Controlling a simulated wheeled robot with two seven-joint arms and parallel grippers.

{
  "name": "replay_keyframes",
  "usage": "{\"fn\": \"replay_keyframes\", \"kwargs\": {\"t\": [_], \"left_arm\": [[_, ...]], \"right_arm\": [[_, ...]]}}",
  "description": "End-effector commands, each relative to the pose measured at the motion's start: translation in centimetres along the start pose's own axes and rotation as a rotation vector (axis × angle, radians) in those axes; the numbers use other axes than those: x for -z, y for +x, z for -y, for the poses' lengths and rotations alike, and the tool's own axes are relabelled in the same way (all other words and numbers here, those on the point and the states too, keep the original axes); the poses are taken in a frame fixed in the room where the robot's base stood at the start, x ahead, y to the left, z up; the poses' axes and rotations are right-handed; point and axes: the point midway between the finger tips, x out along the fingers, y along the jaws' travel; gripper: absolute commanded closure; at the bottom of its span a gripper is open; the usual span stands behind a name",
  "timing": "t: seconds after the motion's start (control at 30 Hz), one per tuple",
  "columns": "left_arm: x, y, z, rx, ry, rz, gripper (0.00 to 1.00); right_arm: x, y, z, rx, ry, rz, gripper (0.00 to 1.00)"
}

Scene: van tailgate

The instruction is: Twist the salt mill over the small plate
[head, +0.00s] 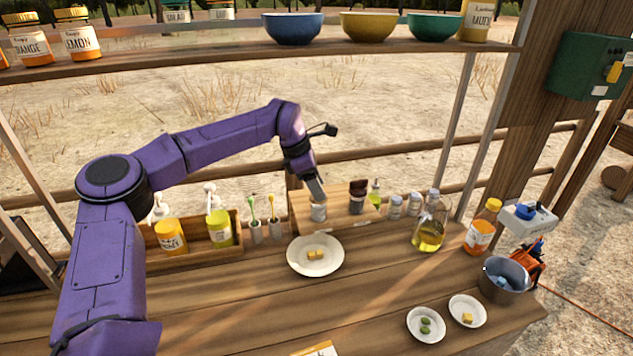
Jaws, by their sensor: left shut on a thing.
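My left gripper (317,196) points down at the back of the counter and is shut on a small pale grey mill (319,213), which looks like the salt mill. The gripper hides its top. It is at the wooden board or box behind the white plate (295,262), which holds yellow pieces. I cannot tell whether the mill touches the wood. A similar mill with a dark top (358,198) stands to its right. Two smaller plates are at the front right, one with green pieces (413,331) and one with a yellow piece (457,305). My right gripper is not in view.
Left of the gripper is a wooden tray (198,257) with yellow containers. To the right stand small jars (395,208), a flask of yellow liquid (429,237), an orange bottle (482,232) and a metal pot (494,287). The front middle of the counter is mostly clear.

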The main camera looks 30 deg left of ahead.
Motion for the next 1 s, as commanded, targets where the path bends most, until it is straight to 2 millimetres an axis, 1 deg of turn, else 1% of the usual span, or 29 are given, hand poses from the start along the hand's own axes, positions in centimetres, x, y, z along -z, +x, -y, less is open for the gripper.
{"fn": "replay_keyframes", "kwargs": {"t": [0.33, 0.37, 0.4, 0.43, 0.67, 0.77, 0.87, 1.0], "left_arm": [[-0.1, -0.2, -0.1, -0.004, 0.002, 0.003, 0.75], [-0.1, -0.2, -0.1, -0.005, 0.002, 0.003, 0.38], [-0.1, -0.2, -0.1, -0.004, 0.002, 0.003, 0.25], [-0.1, -0.2, -0.1, -0.004, 0.002, 0.003, 0.19], [0.0, -0.1, -0.1, -0.002, 0.001, 0.001, 0.19], [0.0, -0.5, -0.1, -0.002, 0.001, 0.002, 0.19], [0.0, -2.0, -0.1, -0.006, 0.000, 0.005, 0.19], [0.1, -4.9, -0.1, -0.007, 0.001, 0.004, 0.19]], "right_arm": [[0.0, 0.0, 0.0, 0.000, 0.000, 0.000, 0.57], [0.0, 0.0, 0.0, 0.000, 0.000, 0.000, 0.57], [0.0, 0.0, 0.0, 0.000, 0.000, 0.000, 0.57], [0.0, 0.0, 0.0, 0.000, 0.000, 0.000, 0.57], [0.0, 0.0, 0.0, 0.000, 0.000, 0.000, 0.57], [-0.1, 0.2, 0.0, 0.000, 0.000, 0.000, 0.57], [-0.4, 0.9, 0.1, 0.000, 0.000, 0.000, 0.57], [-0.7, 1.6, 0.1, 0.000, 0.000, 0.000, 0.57]]}}
